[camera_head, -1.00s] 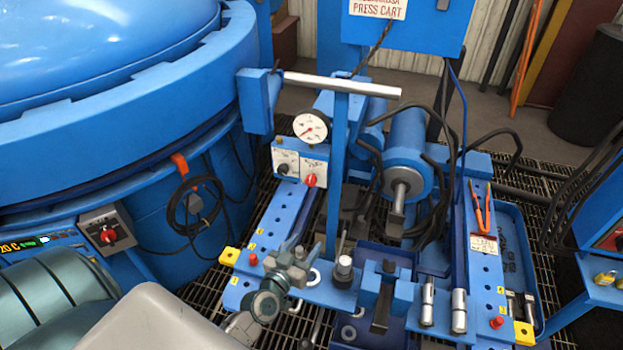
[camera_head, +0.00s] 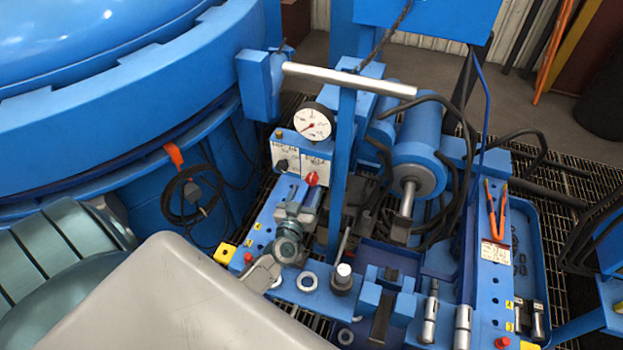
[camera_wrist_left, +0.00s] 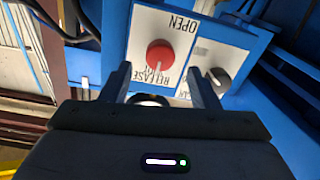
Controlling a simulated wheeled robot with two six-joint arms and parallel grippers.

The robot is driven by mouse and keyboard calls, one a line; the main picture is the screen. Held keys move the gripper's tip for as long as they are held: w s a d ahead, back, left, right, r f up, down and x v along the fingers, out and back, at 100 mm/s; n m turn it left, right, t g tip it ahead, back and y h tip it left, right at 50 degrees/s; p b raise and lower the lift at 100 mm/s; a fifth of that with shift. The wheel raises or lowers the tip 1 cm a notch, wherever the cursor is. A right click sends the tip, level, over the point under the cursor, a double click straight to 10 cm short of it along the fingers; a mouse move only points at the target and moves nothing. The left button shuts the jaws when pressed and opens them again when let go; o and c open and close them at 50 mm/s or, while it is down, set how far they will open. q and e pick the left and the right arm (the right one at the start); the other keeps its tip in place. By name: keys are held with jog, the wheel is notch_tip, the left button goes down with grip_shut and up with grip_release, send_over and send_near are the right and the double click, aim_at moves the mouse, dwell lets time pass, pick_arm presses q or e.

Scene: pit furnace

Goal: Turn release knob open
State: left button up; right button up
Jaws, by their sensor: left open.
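The release knob (camera_head: 311,179) is a round red knob on a small white panel (camera_head: 312,165) at the front of the press cart, below the dial gauge. In the left wrist view the red knob (camera_wrist_left: 160,54) sits between "OPEN" and "RELEASE" lettering. My left gripper (camera_head: 300,202) is just in front of the panel. In the wrist view its two open fingers (camera_wrist_left: 158,72) point at the panel, one to each side of the knob's lower part. The knob appears just beyond the fingertips; contact cannot be told. My right gripper is not in view.
A black knob (camera_wrist_left: 217,78) on a white plate sits beside the red one. The white pressure gauge (camera_head: 313,122) is above the panel. A blue post with a silver crossbar (camera_head: 349,80) stands close right. The large blue furnace (camera_head: 120,90) fills the left.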

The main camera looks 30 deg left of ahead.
aim_at(311, 182)
pick_arm(q)
jog(key=shift+x, duration=2.75)
jog(key=shift+f, duration=0.1)
jog(key=c, duration=1)
